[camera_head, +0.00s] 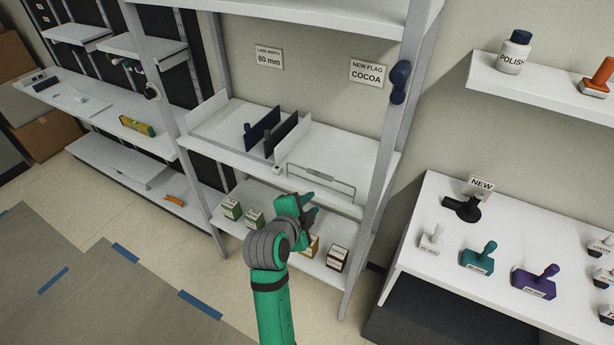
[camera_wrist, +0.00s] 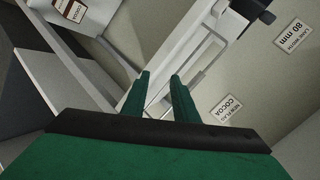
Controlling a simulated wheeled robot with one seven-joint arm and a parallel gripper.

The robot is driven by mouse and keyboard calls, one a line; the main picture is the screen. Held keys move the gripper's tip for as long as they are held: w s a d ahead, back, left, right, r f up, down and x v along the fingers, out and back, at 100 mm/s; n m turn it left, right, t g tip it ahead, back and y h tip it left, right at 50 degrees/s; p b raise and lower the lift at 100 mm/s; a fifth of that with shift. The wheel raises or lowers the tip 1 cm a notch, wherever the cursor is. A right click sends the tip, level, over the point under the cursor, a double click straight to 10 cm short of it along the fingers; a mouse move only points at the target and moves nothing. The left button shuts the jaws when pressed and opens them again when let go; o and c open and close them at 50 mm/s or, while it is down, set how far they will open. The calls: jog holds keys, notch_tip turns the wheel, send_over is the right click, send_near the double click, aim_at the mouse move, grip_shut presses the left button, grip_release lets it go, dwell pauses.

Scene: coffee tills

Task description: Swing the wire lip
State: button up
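The wire lip (camera_head: 322,181) is a thin grey wire frame along the front right part of the middle shelf (camera_head: 356,160). A small grey tab sits on its top bar. My gripper (camera_head: 314,205) is just in front of and below the wire lip in the head view. In the wrist view its two green fingers (camera_wrist: 160,76) are apart, with nothing seen clamped between them. Thin grey wire (camera_wrist: 207,62) shows just beyond the fingertips there. I cannot tell whether a finger touches it.
Dark upright dividers (camera_head: 263,130) stand on the middle shelf left of the wire lip. Small boxes (camera_head: 231,208) stand on the shelf below, partly behind my arm. A grey rack post (camera_head: 378,180) rises at the right. A white table (camera_head: 450,220) with several stamps stands further right.

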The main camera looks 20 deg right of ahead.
aim_at(319, 175)
notch_tip(319, 175, up, 9)
jog(key=w+m+g, duration=0.2)
jog(key=m, duration=0.5)
jog(key=x, duration=0.7)
jog(key=shift+w+f, duration=0.2)
jog(key=shift+f, duration=0.05)
jog(key=shift+w+d+f, duration=0.15)
jog(key=shift+f, duration=0.05)
jog(key=shift+c, duration=0.7)
grip_shut()
